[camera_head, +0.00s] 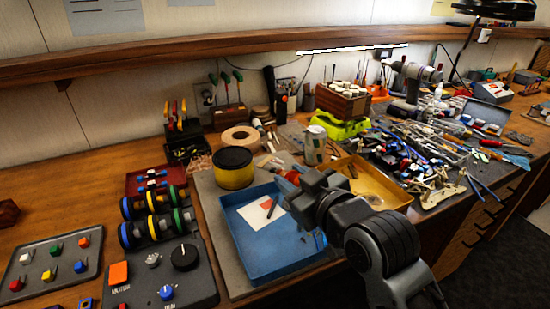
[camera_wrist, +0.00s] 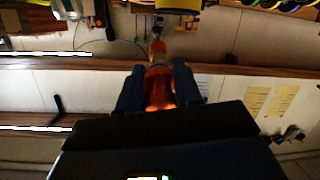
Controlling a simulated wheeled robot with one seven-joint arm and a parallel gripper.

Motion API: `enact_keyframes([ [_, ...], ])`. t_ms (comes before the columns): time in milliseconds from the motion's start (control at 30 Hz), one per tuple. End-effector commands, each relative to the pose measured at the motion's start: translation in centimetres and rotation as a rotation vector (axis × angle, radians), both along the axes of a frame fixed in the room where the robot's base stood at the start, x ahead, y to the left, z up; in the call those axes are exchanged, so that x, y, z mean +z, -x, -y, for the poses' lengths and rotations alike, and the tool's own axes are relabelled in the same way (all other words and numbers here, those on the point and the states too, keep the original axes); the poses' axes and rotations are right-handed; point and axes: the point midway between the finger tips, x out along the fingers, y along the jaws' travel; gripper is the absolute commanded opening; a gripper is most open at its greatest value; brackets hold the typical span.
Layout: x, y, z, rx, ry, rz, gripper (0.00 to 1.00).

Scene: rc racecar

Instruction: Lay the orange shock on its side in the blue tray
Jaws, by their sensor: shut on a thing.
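The orange shock (camera_wrist: 158,88) is between the two dark fingers of my gripper (camera_wrist: 158,92) in the wrist view, its narrower grey end pointing away from the palm. My gripper (camera_head: 287,182) is shut on it. In the head view the gripper is above the back right part of the blue tray (camera_head: 258,262), and the shock is mostly hidden or too small to make out. The blue tray lies on a grey mat. It holds a pale card (camera_head: 262,208) with a red mark and a few small thin items; its right side is partly covered by my arm.
A yellow tray (camera_head: 385,190) is to the right of the blue tray. A yellow tin with a black lid (camera_head: 233,167) stands behind it, with a silver can (camera_head: 316,145) farther right. A grey control box (camera_head: 160,275) and wheels are on the left. Tools clutter the right.

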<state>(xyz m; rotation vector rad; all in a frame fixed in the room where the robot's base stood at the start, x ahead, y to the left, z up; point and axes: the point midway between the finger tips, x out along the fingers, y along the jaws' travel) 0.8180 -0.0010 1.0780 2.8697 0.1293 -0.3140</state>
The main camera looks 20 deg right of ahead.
Motion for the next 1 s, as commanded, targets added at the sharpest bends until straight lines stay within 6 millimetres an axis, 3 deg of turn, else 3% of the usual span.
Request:
enact_keyframes([
  [533,0.2,0.0,0.0,-0.001,-0.001,0.016,0.03],
  [1000,-4.9,0.0,0.0,0.000,-0.002,0.015,0.03],
])
